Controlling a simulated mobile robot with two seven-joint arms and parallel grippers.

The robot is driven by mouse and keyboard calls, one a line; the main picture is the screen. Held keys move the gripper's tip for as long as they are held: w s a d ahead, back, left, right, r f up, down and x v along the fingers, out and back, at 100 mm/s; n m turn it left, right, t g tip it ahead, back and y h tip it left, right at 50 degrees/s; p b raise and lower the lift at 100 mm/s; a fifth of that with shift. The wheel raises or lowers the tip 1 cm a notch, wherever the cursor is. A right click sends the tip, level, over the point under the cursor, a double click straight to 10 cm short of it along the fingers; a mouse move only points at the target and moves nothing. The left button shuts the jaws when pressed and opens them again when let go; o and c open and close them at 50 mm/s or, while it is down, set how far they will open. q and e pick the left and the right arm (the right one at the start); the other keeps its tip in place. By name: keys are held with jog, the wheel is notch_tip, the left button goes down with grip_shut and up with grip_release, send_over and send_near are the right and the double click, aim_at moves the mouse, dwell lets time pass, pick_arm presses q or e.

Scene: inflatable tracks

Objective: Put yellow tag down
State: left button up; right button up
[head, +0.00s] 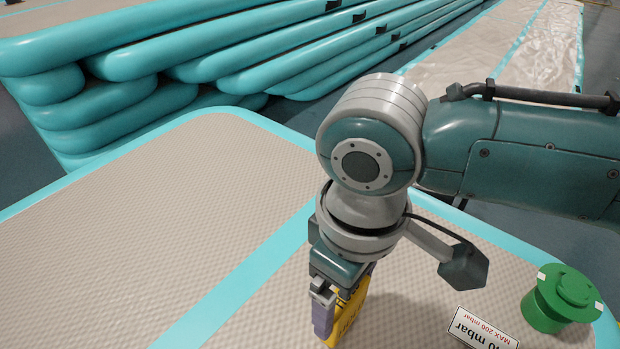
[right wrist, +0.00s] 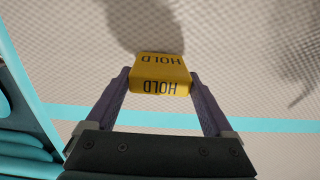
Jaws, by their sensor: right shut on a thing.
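The yellow tag (right wrist: 160,72) with "HOLD" printed on it is between the fingers of my right gripper (right wrist: 160,90) in the right wrist view. In the head view the yellow tag (head: 349,316) shows partly behind a finger of my right gripper (head: 330,312), at the bottom middle. The gripper is shut on the tag and points down over the beige mat. A shadow lies on the mat beside the tag in the wrist view. Whether the tag touches the mat is hard to tell. My left gripper is not in view.
The beige inflatable mat (head: 120,230) with teal edges has wide free room at left. A green valve cap (head: 562,298) and a white pressure label (head: 484,329) sit at the lower right. Stacked teal inflatable tracks (head: 180,55) lie behind.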

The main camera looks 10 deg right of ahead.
jog(key=o, duration=1.1)
jog(key=shift+f, duration=0.1)
jog(key=shift+o, duration=0.2)
notch_tip(320, 180, up, 12)
jog(key=p, duration=0.7)
jog(key=s+a+r+m+t+y, duration=0.1)
jog(key=s+a+y, duration=0.2)
jog(key=s+a, duration=0.25)
jog(key=s+d+m+t+h, duration=0.1)
jog(key=s+d+m, duration=0.1)
jog(key=d, duration=0.5)
jog(key=s+d+r+m+t+h, duration=0.1)
jog(key=s+d, duration=0.3)
jog(key=d, duration=0.4)
jog(key=shift+s+r+m+t+h, duration=0.3)
jog(key=shift+s+m+h, duration=0.1)
jog(key=shift+m, duration=0.4)
